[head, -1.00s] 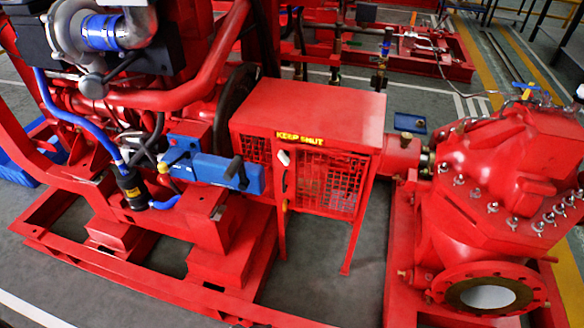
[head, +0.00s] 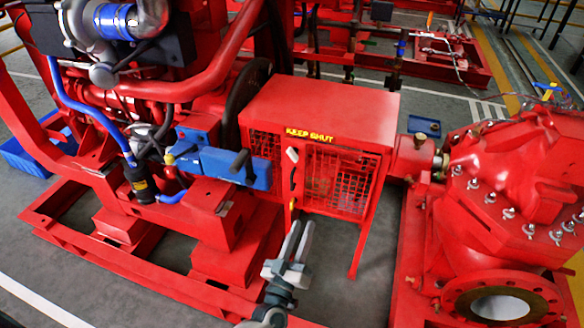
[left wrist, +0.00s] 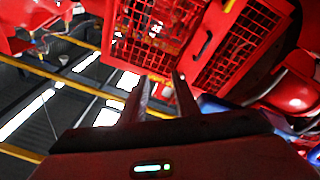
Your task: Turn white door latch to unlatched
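The white door latch (head: 292,154) is on the red mesh-sided guard box (head: 325,108), below the "KEEP SHUT" label. It is small and tilted. A black handle (head: 293,180) is below it on the door. My left gripper (head: 300,225) is below and in front of the door, fingers pointing up, apart from the latch. Its fingers have a gap and nothing between them. In the left wrist view the fingers (left wrist: 161,78) point at the mesh panels (left wrist: 240,45), and the black handle (left wrist: 203,46) shows. My right gripper is not in view.
A blue box-shaped part (head: 235,167) juts out left of the door. The large red pump casing (head: 520,190) with its round flange (head: 503,303) stands right. A red base frame (head: 150,270) runs along the floor at left. Grey floor is clear below the box.

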